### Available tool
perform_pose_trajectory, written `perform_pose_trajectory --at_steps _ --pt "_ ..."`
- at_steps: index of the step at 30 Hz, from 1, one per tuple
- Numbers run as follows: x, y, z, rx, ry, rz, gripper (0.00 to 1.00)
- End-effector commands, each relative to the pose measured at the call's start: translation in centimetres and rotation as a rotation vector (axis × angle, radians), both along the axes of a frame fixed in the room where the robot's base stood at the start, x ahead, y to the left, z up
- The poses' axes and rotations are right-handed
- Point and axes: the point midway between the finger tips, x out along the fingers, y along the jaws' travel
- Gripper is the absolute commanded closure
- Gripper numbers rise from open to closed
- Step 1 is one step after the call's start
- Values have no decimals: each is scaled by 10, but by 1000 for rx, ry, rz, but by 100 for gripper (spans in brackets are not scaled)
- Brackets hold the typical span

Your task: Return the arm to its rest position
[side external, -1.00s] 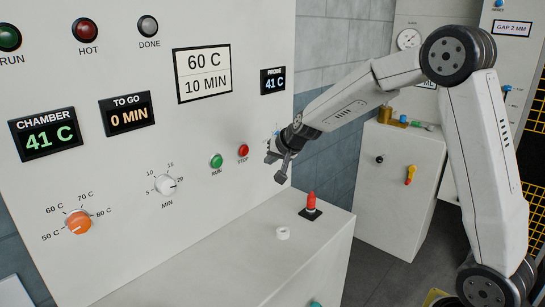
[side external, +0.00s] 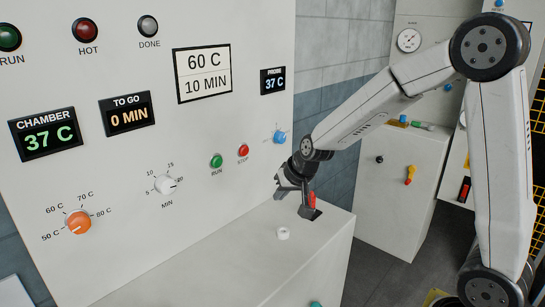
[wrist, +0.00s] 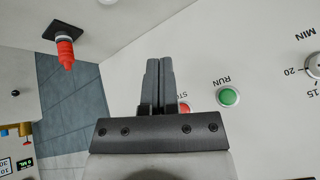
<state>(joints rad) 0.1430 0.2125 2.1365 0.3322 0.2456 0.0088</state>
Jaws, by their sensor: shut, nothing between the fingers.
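My gripper (side external: 293,199) is shut and empty. In the side external view it hangs in front of the furnace panel (side external: 232,120), above the ledge and overlapping the red probe handle (side external: 312,200) in the picture. In the wrist view the two fingers (wrist: 158,80) are together with nothing between them. The red probe (wrist: 66,52) stands apart from the fingers there, at upper left. The green RUN button (wrist: 228,97) is to the right of the fingers, and the red STOP button (wrist: 184,107) is partly hidden behind them.
A white ring (side external: 283,233) lies on the ledge (side external: 230,265). The panel has an orange temperature knob (side external: 78,222), a white minute knob (side external: 166,185) and a blue knob (side external: 279,137). A white cabinet (side external: 398,190) stands behind my arm, with grey floor between.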

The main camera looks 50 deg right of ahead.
Motion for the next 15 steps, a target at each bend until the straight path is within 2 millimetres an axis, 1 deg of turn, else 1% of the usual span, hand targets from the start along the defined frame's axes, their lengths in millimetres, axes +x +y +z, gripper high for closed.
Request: perform_pose_trajectory --at_steps 1,3,5,6,9,12,15 --pt "-19 10 -7 -19 38 48 100" --pt "-45 22 -18 -47 92 116 100" --pt "-68 30 -27 -71 137 173 100" --pt "-83 34 -32 -86 167 210 100" --pt "-117 43 -44 -123 230 292 100" --pt "-143 48 -52 -152 279 357 100" --pt "-160 50 -57 -170 310 397 100"
